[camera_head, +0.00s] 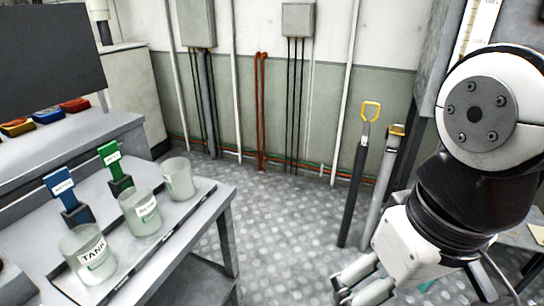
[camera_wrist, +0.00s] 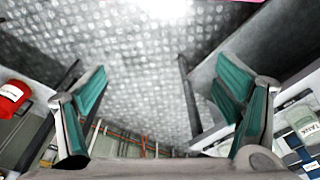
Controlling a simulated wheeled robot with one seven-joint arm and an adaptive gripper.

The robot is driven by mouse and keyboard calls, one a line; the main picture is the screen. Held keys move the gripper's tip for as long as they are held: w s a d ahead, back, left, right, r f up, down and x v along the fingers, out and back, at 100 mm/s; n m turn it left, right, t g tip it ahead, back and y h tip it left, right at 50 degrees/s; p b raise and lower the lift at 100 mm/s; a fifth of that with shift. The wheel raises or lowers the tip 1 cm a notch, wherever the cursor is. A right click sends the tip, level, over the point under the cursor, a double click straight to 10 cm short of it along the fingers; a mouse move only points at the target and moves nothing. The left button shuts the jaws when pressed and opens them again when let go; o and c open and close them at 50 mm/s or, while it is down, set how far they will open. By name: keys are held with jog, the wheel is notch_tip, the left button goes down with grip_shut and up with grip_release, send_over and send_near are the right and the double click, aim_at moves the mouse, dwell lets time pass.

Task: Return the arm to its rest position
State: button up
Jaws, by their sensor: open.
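My arm stands at the right of the head view, bent, with its white and black links hanging over the floor. My gripper (camera_wrist: 163,92) shows in the wrist view with its two teal-padded fingers spread wide apart. Nothing is between them but a view of the floor. In the head view my gripper is mostly hidden or cut off at the lower edge, to the right of the bench and apart from it.
A bench (camera_head: 227,196) at left holds labelled jars, one reading TANK (camera_head: 88,256), a blue tag (camera_head: 63,187) and a green tag (camera_head: 110,155). A yellow-handled tool (camera_head: 370,110) leans near the wall. A red container (camera_wrist: 12,97) is left in the wrist view. The middle floor (camera_head: 270,230) is clear.

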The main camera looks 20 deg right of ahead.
dwell(0.3)
notch_tip(320, 180, up, 15)
jog(key=t+p, duration=0.2)
jog(key=p, duration=1.1)
jog(key=shift+r+t+p, duration=0.2)
jog(key=shift+t+p, duration=0.2)
jog(key=shift+d, duration=0.1)
